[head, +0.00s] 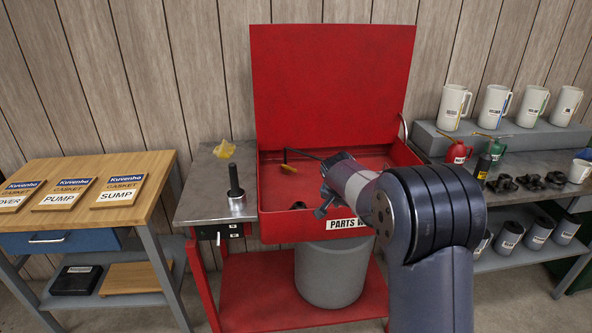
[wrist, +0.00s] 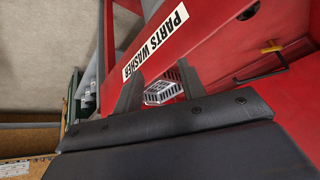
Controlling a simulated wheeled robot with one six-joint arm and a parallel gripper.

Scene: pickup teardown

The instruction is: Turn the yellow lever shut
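The yellow lever (head: 289,169) sits at the foot of a thin black pipe (head: 286,154) inside the red parts washer (head: 262,208), toward its back left. In the wrist view the yellow lever (wrist: 271,46) shows at the right, beside the black pipe. My gripper (head: 321,211) is over the washer's front part, nearer to the camera and to the right of the lever, not touching it. In the wrist view the two fingers of my gripper (wrist: 156,80) stand apart with nothing held between them. A metal drain grate (wrist: 163,88) shows beyond them.
The red lid (head: 333,80) stands open behind the basin. A steel side table (head: 205,190) at the left holds a yellow rag (head: 224,150) and a black-handled tool (head: 236,185). Jugs and dark parts crowd the right bench (head: 510,195). The space above the basin's left part is clear.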

